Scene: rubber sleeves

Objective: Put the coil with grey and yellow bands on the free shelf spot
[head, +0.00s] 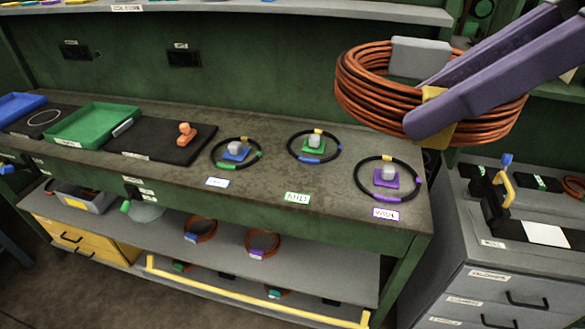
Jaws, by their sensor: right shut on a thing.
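A coil of orange cable (358,95) with a grey band and a yellow band is held up at the top right, above and in front of the bench's right end. My right gripper (428,108), with purple fingers, reaches in from the upper right and is shut on this coil, hiding part of it. Under the bench is a grey shelf (335,262). My left gripper is not in view.
On the bench lie black rings with coloured bands around small blocks, and a green tray (95,125). A grey drawer cabinet (505,285) with a clamp-like tool on top stands at the right.

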